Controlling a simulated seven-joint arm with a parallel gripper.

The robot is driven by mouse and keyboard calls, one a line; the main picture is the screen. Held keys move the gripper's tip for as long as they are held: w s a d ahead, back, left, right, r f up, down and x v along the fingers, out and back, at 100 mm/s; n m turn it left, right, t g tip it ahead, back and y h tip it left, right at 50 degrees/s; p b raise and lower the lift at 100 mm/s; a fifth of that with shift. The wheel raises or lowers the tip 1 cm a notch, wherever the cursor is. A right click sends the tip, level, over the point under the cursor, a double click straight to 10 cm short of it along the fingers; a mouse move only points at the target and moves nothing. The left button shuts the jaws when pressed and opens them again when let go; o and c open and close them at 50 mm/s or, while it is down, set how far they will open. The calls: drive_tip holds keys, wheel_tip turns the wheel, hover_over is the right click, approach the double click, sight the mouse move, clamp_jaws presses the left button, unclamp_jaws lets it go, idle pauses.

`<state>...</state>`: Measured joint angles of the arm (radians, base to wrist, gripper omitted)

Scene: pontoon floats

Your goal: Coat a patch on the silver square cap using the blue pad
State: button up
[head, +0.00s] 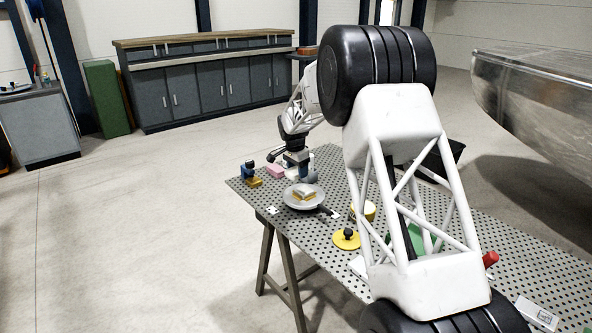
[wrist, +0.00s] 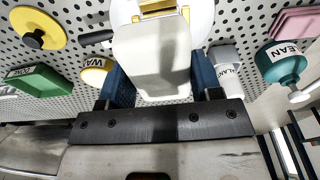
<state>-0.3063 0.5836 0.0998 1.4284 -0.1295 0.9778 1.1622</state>
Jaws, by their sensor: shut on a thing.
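My gripper (wrist: 162,80) is shut on a pale grey-white block (wrist: 152,50), which sits between its two blue fingers. Whether this block is part of the blue pad I cannot tell. In the head view my gripper (head: 300,172) is low over the far end of the table, just behind a pale round dish. On the dish (head: 290,201) lies a small square piece (head: 304,194) with a pale top and golden sides; it may be the silver square cap. In the wrist view the held block hides part of it. A blue block with a black knob (head: 248,169) stands at the table's far left corner.

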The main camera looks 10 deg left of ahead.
sight(303, 191)
drive_tip(key=shift+f, duration=3.4)
drive_tip(key=shift+w+d+f, duration=0.3)
drive_tip(key=shift+w+f, duration=0.05)
drive_tip(key=shift+f, duration=0.15)
drive_tip(key=shift+w+d+f, duration=0.15)
drive_tip(key=shift+w+d, duration=1.95)
drive_tip(key=shift+d, duration=0.05)
drive_tip(key=shift+s+a, duration=2.45)
drive_tip(key=shift+a, duration=0.05)
drive_tip(key=shift+r, duration=4.05)
drive_tip(key=shift+w+a, duration=0.1)
